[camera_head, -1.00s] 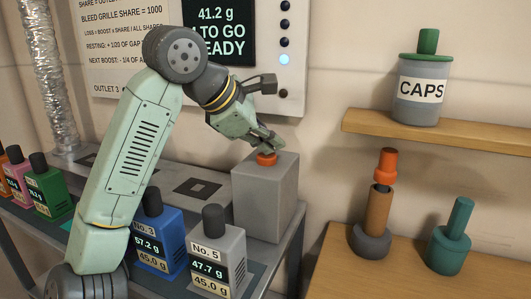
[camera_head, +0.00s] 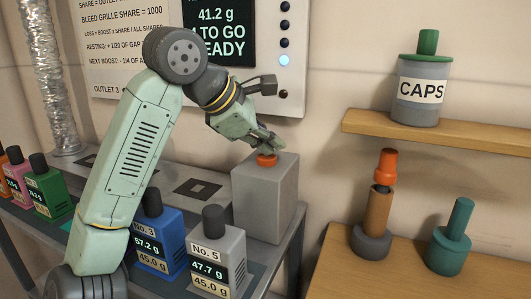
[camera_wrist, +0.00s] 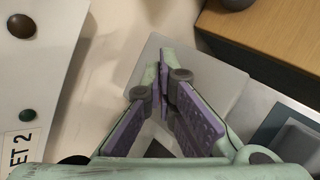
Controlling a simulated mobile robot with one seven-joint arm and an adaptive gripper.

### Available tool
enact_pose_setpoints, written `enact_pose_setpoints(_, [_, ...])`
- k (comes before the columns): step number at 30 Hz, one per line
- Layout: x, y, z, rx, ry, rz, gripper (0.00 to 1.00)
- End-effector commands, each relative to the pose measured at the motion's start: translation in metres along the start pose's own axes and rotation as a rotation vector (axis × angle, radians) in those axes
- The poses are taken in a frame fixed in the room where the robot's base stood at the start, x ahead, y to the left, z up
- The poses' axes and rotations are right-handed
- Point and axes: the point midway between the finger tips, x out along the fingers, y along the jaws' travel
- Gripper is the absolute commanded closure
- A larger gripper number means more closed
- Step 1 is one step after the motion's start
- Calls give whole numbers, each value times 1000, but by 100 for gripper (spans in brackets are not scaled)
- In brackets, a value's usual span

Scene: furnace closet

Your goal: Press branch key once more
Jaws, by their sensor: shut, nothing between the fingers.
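The branch key looks to be the orange-red round button (camera_head: 266,160) on top of a grey box (camera_head: 265,200) in the head view. My gripper (camera_head: 272,147) points down just over the button with its fingers together and empty. I cannot tell whether the fingertips touch the button. In the wrist view my gripper (camera_wrist: 162,60) has its purple-padded fingers meeting at the tips above the box's grey top (camera_wrist: 185,60); the button is hidden there. The dark wall display (camera_head: 228,32) reads 41.2 g, with "TO GO" and part of "READY" below, partly covered by my arm.
A blue No. 3 bottle (camera_head: 157,242) and a grey No. 5 bottle (camera_head: 210,250) stand in front of the box. Beside the display is a column of lamps, one lit blue (camera_head: 284,60). A CAPS jar (camera_head: 420,92) stands on a shelf at right.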

Motion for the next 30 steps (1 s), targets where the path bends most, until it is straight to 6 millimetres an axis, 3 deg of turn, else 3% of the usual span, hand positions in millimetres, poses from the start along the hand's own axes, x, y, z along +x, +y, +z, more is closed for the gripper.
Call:
enact_pose_setpoints(7, [6,-4,-5,-1,1,1,100])
enact_pose_setpoints(30, [0,0,0,0,1,-2,100])
